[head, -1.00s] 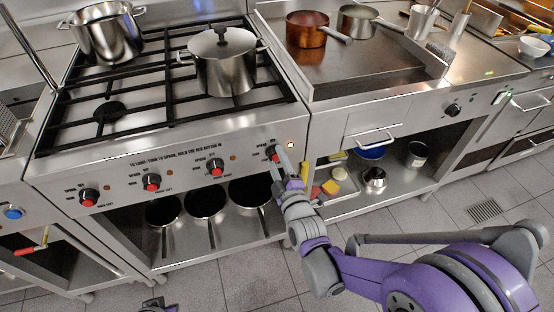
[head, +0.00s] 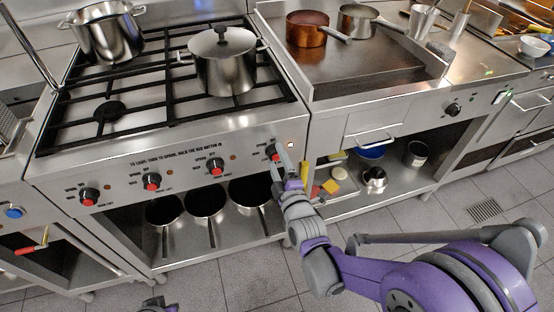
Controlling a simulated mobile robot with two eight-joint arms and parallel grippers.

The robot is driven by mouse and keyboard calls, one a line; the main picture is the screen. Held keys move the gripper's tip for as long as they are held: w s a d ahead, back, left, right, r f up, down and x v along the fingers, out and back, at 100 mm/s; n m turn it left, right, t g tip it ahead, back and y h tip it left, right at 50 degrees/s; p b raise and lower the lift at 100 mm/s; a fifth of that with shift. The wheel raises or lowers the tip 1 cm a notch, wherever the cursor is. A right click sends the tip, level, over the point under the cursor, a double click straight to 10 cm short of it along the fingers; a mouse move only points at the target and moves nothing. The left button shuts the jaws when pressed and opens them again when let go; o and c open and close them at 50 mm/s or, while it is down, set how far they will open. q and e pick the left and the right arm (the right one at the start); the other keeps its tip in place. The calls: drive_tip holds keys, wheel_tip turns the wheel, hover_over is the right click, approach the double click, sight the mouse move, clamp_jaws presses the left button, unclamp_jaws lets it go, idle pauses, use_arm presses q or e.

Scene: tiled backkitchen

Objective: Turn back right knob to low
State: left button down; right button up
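The gas stove's front panel (head: 120,182) carries a row of black knobs with red buttons. The rightmost knob (head: 272,153) is partly hidden behind the fingers of my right gripper (head: 281,160). The gripper is at this knob, but I cannot tell whether its fingers are closed on it. A small light (head: 291,145) glows beside that knob. The other knobs are the left one (head: 89,196), the middle one (head: 151,181) and the one right of it (head: 215,167). A small part of my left gripper (head: 155,304) shows at the bottom edge; its fingers are not clear.
A griddle (head: 365,62) with a copper pan (head: 305,30) is to the right. Pans lie on the shelf below. The tiled floor (head: 215,285) in front is clear.

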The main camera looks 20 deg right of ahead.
drive_tip(key=shift+s, duration=0.1)
use_arm(q)
drive_tip(key=shift+r+p, duration=0.3)
drive_tip(key=shift+r, duration=0.05)
use_arm(e)
drive_tip(key=s, duration=1)
drive_tip(key=shift+s+d, duration=0.2)
drive_tip(key=shift+s, duration=0.1)
drive_tip(key=s+d+f+m+g, duration=0.1)
drive_tip(key=s+f+m+g, duration=0.3)
drive_tip(key=s+m+g, duration=0.35)
drive_tip(key=s+d+f+m+g, duration=0.2)
drive_tip(key=s+f+m+g, duration=0.2)
drive_tip(key=s+m+g, duration=0.4)
use_arm(q)
wheel_tip(320, 180, up, 22)
drive_tip(key=w+t+p, duration=0.1)
drive_tip(key=p, duration=1.8)
drive_tip(key=shift+w, duration=0.4)
use_arm(e)
wheel_tip(320, 180, up, 22)
drive_tip(key=t, duration=0.3)
drive_tip(key=shift+a+n+h, duration=0.1)
drive_tip(key=shift+n+h, duration=0.2)
drive_tip(key=shift+n, duration=0.05)
